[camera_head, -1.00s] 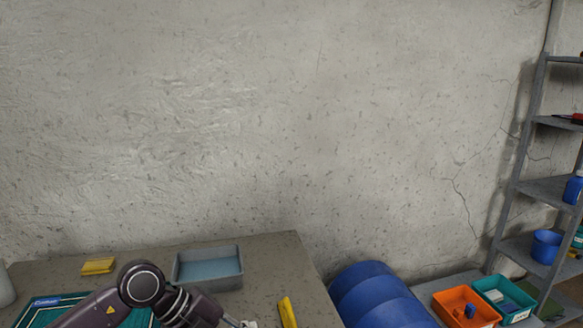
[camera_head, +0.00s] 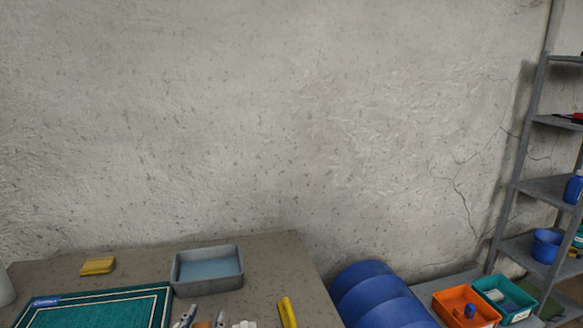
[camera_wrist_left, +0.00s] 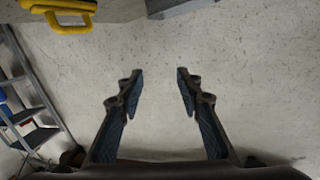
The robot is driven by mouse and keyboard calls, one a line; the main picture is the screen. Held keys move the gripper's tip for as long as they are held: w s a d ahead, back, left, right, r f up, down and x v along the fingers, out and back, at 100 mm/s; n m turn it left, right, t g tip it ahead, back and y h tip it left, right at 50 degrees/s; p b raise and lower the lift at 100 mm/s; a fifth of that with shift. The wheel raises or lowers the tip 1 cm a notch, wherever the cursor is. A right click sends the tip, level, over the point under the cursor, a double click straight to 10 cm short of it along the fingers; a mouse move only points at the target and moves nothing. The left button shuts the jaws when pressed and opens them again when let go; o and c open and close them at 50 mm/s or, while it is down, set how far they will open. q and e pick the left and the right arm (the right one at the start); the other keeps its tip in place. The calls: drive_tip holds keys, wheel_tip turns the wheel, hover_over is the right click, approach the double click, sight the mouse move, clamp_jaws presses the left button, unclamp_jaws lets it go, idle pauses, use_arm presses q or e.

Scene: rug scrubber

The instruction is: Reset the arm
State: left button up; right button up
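My left gripper (camera_wrist_left: 158,76) shows in the left wrist view. Its two dark fingers with blue-grey pads are spread wide apart, with nothing between them. No arm crosses the table in the head view. My right gripper is in neither view.

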use_arm(q)
drive_tip(key=s+a+f+n+g+y, duration=0.1)
drive_tip(key=s+a+f+g, duration=0.1)
drive_tip(key=s+f+g, duration=0.35)
drive_tip(key=s+a+f+n+g, duration=0.1)
drive_tip(key=s+a+f+g, duration=0.1)
drive_tip(key=s+f, duration=0.6)
drive_tip(key=s+d+f+m+g, duration=0.1)
drive_tip(key=s+f+g, duration=0.65)
drive_tip(key=s, duration=0.65)
wheel_tip(320, 180, down, 26)
drive_tip(key=s, duration=0.1)
drive_tip(key=s+a+f, duration=0.2)
drive_tip(key=s+f, duration=1.4)
drive_tip(key=f, duration=0.1)
drive_tip(key=shift+s+a, duration=0.25)
drive_tip(key=shift+a, duration=0.05)
drive_tip(key=shift+s+a+f+g, duration=0.15)
drive_tip(key=shift+s+g, duration=0.15)
drive_tip(key=shift+s, duration=0.25)
drive_tip(key=shift+c, duration=0.2)
